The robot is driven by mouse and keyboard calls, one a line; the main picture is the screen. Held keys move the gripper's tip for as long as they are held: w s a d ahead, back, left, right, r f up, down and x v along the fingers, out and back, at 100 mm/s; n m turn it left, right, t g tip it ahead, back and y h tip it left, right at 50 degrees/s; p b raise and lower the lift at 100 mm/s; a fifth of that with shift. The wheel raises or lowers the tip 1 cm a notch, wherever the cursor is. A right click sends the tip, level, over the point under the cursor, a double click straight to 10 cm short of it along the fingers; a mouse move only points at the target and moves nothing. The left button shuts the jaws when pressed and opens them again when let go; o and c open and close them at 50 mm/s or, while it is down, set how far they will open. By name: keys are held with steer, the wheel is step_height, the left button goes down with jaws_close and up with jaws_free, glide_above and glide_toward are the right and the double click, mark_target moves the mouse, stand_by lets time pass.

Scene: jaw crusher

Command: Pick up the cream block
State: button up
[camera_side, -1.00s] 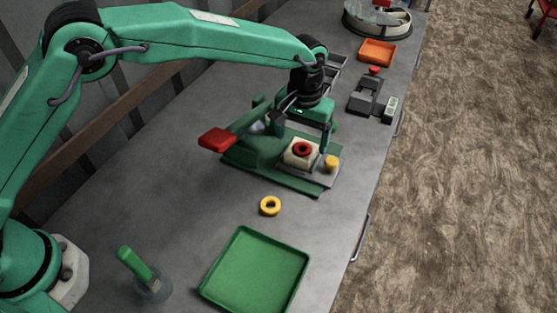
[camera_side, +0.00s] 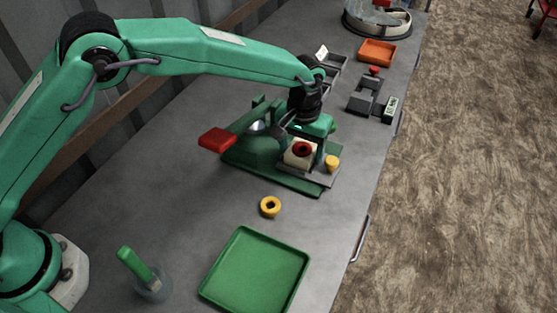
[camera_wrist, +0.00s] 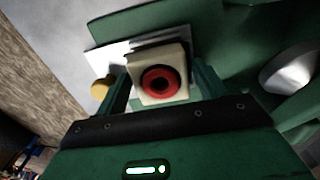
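My gripper (camera_wrist: 160,88) is open, with one finger along each side of the block. Whether the fingers touch it is unclear. In the side view my gripper (camera_side: 312,138) is low, just behind the block, and its fingers are partly hidden.
A yellow knob (camera_side: 332,162) stands right beside the block. A yellow ring (camera_side: 270,207) and a green tray (camera_side: 256,272) lie in front. Grey fixtures (camera_side: 366,95) are farther back.

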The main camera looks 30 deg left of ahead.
steer(key=c, duration=0.9)
steer(key=shift+o, duration=0.2)
steer(key=shift+r, duration=0.25)
steer(key=shift+r, duration=1.3)
steer(key=s+d+r, duration=0.5)
steer(key=s+r, duration=0.3)
steer(key=s, duration=0.2)
steer(key=shift+s, duration=0.25)
